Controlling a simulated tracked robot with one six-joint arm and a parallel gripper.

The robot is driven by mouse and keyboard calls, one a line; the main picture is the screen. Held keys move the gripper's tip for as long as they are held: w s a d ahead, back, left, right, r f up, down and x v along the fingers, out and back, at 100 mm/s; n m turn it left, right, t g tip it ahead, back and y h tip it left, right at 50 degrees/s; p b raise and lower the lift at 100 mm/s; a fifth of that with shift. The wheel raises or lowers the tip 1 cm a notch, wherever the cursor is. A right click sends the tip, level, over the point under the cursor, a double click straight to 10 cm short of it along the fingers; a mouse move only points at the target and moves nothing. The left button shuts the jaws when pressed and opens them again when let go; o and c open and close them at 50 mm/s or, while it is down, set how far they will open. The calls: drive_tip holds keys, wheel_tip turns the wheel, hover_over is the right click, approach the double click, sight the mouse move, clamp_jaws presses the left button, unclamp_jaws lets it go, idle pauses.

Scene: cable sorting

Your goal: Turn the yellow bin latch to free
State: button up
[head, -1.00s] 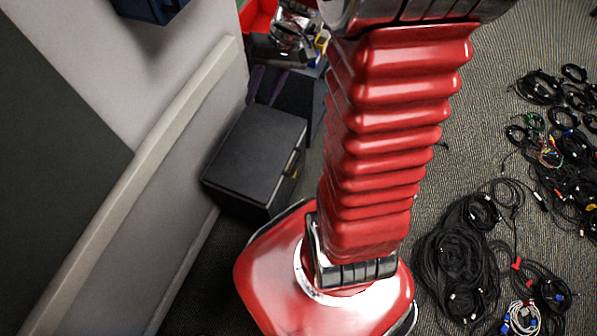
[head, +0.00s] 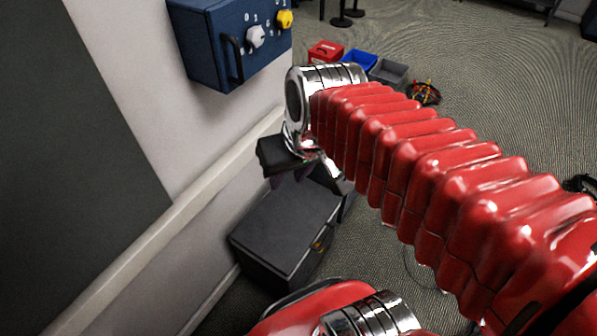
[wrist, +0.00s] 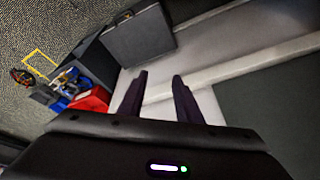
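A yellow knob (head: 285,19) sits on the front of a blue wall box (head: 229,42), right of a white knob (head: 256,36). Small white marks surround the knobs. A small yellow piece (head: 321,244) also shows on the side of the black chest (head: 288,232); I cannot tell which of the two yellow parts is the bin latch. My gripper (head: 270,182) hangs below and right of the wall box, above the chest, touching neither knob. In the wrist view my gripper (wrist: 157,78) has its two dark fingers apart with nothing between them.
The wall box has a dark handle (head: 232,58). A pale rail (head: 130,258) runs along the wall. Red (head: 325,53), blue (head: 358,62) and grey (head: 390,74) bins stand on the carpet behind my arm. A yellow floor outline (wrist: 40,63) shows in the wrist view. Open carpet lies beyond.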

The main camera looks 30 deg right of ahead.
drive_tip(key=shift+s+a+r+n+t+h, duration=0.15)
drive_tip(key=shift+s+a+r+t, duration=0.15)
drive_tip(key=shift+s+r, duration=0.3)
drive_tip(key=shift+s+a+r+n+t+h, duration=0.15)
drive_tip(key=shift+s+r+t, duration=0.25)
drive_tip(key=shift+s, duration=0.25)
